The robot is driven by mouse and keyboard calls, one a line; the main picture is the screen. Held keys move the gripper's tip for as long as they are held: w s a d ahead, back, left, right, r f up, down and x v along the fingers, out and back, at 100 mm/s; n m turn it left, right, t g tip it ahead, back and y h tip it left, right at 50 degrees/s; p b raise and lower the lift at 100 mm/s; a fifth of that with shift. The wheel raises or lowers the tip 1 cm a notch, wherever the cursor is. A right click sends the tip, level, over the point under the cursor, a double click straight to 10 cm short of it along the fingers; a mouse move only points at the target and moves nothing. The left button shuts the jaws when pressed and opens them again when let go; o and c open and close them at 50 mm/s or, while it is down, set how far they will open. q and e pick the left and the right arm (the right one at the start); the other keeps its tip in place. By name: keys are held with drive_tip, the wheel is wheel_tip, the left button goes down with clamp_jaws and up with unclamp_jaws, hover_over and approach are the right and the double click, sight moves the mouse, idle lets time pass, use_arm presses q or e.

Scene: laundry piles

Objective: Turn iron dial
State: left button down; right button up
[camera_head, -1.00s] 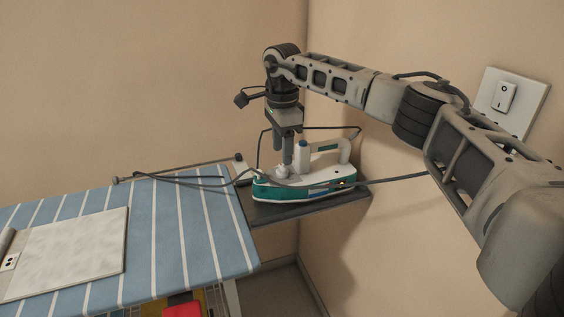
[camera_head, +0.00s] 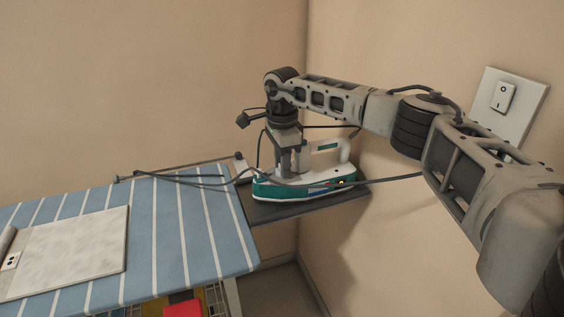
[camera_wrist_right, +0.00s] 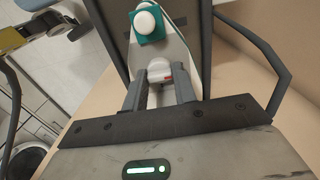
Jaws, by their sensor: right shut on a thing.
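The iron (camera_head: 312,183), white with a teal base, rests on a dark shelf (camera_head: 290,208) at the end of the ironing board. My right gripper (camera_head: 287,172) reaches down onto the top of the iron. The iron's white knob on a teal square (camera_wrist_right: 147,22) also shows there, past the dial. My left gripper is in no view.
A cord (camera_head: 390,179) runs across the iron. A wall switch (camera_head: 505,97) is at right. Walls stand close behind and right of the shelf.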

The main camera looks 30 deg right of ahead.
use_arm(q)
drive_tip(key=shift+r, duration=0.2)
use_arm(e)
drive_tip(key=shift+m, duration=0.3)
drive_tip(key=shift+r+m+p, duration=0.15)
drive_tip(key=shift+m+p, duration=0.45)
drive_tip(key=shift+m, duration=0.3)
drive_tip(key=m+p, duration=0.1)
drive_tip(key=m, duration=0.1)
drive_tip(key=shift+m, duration=0.4)
drive_tip(key=shift+m+p, duration=0.3)
drive_tip(key=shift+m, duration=0.6)
drive_tip(key=m+p, duration=0.1)
drive_tip(key=m, duration=0.3)
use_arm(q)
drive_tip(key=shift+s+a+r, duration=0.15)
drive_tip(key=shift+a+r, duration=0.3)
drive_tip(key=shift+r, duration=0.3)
use_arm(e)
drive_tip(key=shift+w+m, duration=0.1)
drive_tip(key=shift+m, duration=0.4)
use_arm(q)
drive_tip(key=shift+p, duration=0.3)
